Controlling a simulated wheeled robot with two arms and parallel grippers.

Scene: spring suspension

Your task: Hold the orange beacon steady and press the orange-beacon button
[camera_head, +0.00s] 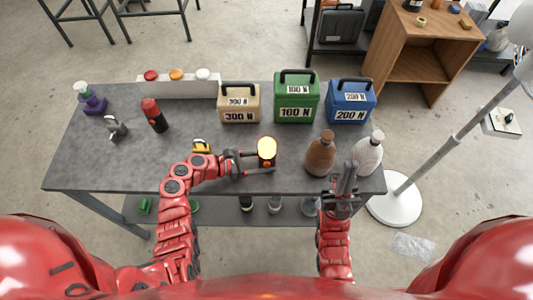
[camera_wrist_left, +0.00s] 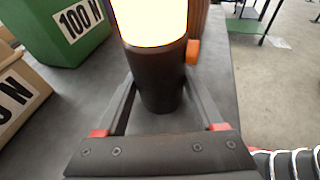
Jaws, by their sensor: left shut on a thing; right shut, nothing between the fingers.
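The orange beacon (camera_head: 267,148) stands on the grey table near its front middle, with a bright glowing top. In the left wrist view its dark cylindrical body (camera_wrist_left: 158,85) sits between my fingers, and a small orange button (camera_wrist_left: 193,51) sticks out from its right side. My left gripper (camera_head: 262,163) is shut on the beacon's body. My right gripper (camera_head: 347,175) is shut and empty, near the front right edge of the table, to the right of the beacon.
A brown bottle (camera_head: 320,154) and a pale bottle (camera_head: 368,152) stand between the beacon and the right edge, close to my right gripper. Beige (camera_head: 239,116), green (camera_head: 296,110) and blue (camera_head: 350,114) weight boxes stand behind. A white box (camera_head: 185,88) has red, orange and white round tops.

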